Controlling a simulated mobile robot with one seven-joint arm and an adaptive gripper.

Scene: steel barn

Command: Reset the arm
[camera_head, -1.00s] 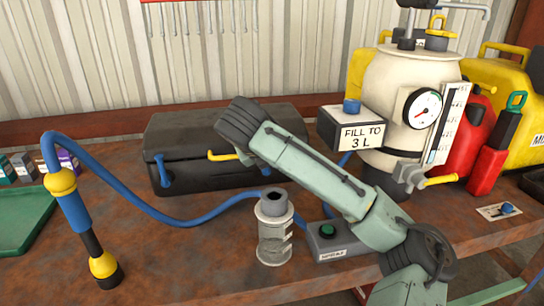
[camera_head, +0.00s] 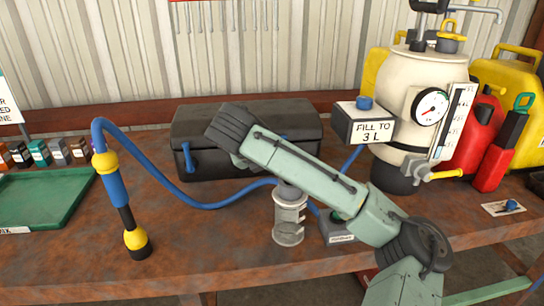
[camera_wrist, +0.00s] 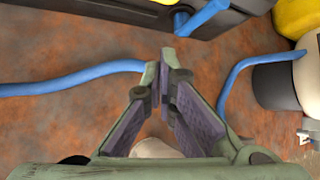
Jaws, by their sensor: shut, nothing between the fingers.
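My arm (camera_head: 305,170) reaches up and left over the bench, its dark rounded part in front of the black case (camera_head: 185,140). My gripper (camera_wrist: 163,80) shows in the wrist view with its purple-padded fingers brought together at the tips, with nothing seen between them. Its fingertips lie above the bench between the blue hose and the black case. I cannot make out the fingers in the head view.
A blue hose (camera_head: 185,197) runs to a pump wand (camera_head: 118,200) at left. A cream tank (camera_head: 400,85) with a gauge stands right. A green tray (camera_head: 45,195) lies left.

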